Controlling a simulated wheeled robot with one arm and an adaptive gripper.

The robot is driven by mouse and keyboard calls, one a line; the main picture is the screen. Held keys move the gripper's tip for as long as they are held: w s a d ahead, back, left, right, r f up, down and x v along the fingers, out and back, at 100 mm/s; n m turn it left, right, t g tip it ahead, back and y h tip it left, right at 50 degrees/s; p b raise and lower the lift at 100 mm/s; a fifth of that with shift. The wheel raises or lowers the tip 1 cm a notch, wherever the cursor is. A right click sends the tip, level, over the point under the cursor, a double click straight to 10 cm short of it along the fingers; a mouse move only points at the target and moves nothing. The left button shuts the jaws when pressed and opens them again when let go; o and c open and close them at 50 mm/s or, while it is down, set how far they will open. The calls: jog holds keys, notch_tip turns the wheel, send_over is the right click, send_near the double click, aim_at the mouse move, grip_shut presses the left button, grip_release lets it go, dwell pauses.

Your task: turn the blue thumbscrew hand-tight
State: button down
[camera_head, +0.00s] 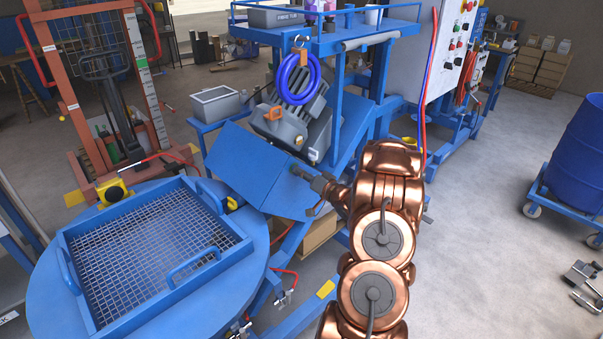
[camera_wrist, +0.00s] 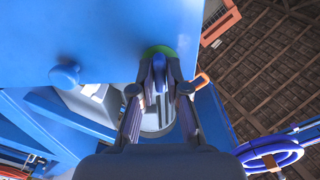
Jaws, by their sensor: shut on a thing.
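The blue thumbscrew (camera_wrist: 159,68) shows in the wrist view between the fingertips, in front of a green ring (camera_wrist: 150,50) on a blue panel (camera_wrist: 90,30). My gripper (camera_wrist: 159,82) is shut on it, one finger on each side. The fingers hide parts of the thumbscrew, so its seating cannot be told. In the head view, my gripper (camera_head: 309,188) is at the right edge of the blue sloping cover (camera_head: 262,170) of the mixer. The thumbscrew cannot be made out there.
A second blue round knob (camera_wrist: 65,76) is on the panel, left of my gripper. A blue hose coil (camera_head: 297,80) hangs above the grey motor housing (camera_head: 290,125). A blue-framed mesh screen (camera_head: 150,250) stands at lower left. Open floor (camera_head: 480,240) lies to the right.

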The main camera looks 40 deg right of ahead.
jog(key=c, duration=1.2)
grip_release()
jog(key=shift+s, duration=0.1)
jog(key=s, duration=1.1)
jog(key=shift+s+a, duration=0.15)
jog(key=shift+s, duration=0.25)
